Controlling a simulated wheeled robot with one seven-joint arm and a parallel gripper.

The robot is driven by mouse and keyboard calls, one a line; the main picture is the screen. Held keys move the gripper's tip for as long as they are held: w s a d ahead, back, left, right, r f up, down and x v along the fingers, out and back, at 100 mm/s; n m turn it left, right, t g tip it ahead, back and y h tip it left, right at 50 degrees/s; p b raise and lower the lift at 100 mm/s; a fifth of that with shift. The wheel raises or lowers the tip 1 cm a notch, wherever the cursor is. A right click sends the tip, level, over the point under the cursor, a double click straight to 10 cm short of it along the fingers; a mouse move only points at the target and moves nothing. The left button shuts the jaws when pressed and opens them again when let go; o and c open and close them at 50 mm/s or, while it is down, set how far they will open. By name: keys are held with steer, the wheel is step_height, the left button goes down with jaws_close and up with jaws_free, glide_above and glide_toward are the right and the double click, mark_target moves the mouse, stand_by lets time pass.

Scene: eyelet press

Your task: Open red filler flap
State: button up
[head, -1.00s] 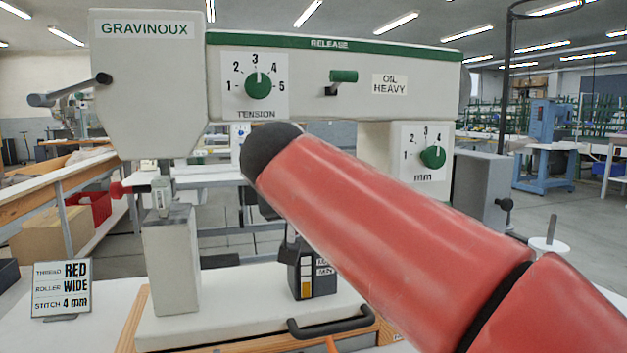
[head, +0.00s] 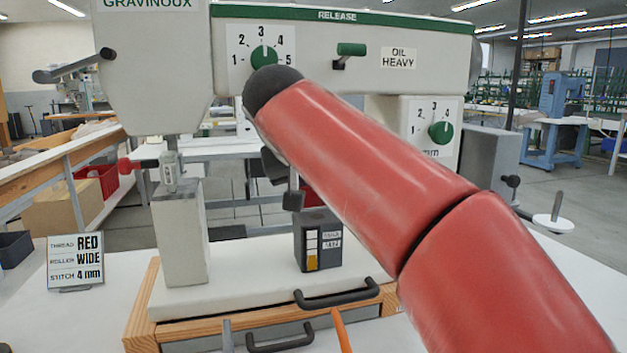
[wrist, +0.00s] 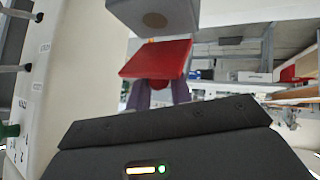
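A red flap-like plate (wrist: 158,58) shows in the wrist view, tilted, just under a grey block (wrist: 155,15). Two purple-grey fingers of my gripper (wrist: 161,92) stand below it in that picture, with a gap between them. The plate's lower edge overlaps their tips; I cannot tell whether they touch. The gripper looks open. In the head view my red arm hides most of the gripper and the flap.
A grey post (head: 180,235) and a sign card (head: 75,262) stand at left. Black handles (head: 338,298) are at the front.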

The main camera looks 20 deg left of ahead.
steer(key=shift+o, duration=1.4)
steer(key=v, duration=0.6)
steer(key=shift+s+a+r, duration=0.1)
steer(key=shift+s+r, duration=0.05)
steer(key=shift+r, duration=0.05)
steer(key=shift+s+r, duration=0.4)
steer(key=shift+s, duration=0.1)
